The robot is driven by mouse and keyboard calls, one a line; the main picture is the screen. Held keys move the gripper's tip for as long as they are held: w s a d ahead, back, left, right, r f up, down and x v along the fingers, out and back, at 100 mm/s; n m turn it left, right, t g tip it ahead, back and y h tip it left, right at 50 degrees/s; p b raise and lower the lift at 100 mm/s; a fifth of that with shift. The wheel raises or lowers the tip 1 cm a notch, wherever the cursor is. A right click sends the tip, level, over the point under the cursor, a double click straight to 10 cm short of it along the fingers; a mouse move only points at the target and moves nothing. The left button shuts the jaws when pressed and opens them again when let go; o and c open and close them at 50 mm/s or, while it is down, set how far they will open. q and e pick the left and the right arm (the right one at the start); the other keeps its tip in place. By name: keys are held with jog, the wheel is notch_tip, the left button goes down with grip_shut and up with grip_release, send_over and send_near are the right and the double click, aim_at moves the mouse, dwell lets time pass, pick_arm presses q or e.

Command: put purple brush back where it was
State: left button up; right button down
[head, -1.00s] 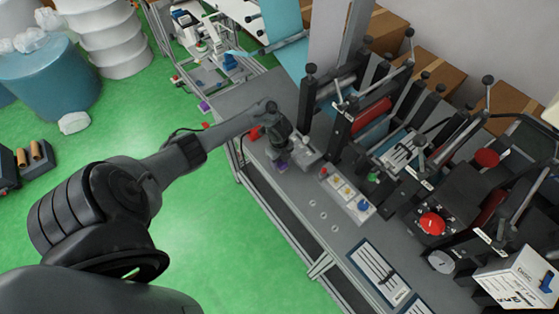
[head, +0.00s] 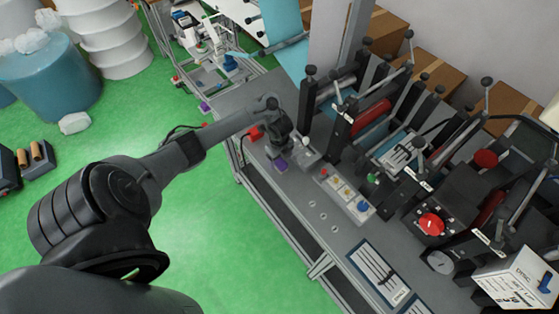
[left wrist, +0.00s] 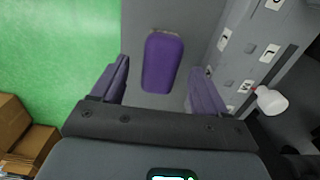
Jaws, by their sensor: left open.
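The purple brush (left wrist: 163,62) shows in the left wrist view as a rounded purple block on the grey bench top, near its edge. My left gripper (left wrist: 165,76) is open, with one finger on each side of the brush and visible gaps between. In the head view my left gripper (head: 281,157) is low over the near edge of the bench, and a small purple patch shows at its tip; I cannot tell there whether it is brush or finger. The brush's underside is hidden. My right gripper is not in view.
A control panel (head: 347,194) with coloured knobs stands just right of the gripper. Black-framed machinery (head: 400,150) with levers and red knobs fills the bench's far side. A red item (head: 256,133) lies beside my wrist. Green floor (head: 220,240) is open on the left.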

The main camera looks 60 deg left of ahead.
aim_at(280, 161)
pick_arm(q)
notch_tip(280, 161, up, 9)
jog(key=p, duration=0.5)
jog(key=s+d+n+t, duration=0.1)
jog(key=d+n+t, duration=0.35)
jog(key=d, duration=2.15)
jog(key=s+d+r+n, duration=0.1)
jog(key=s+r+n, duration=0.9)
jog(key=s, duration=0.3)
jog(key=shift+s+g+p, duration=0.2)
jog(key=shift+g+p, duration=0.25)
notch_tip(280, 161, up, 8)
jog(key=p, duration=0.7)
jog(key=shift+p, duration=0.4)
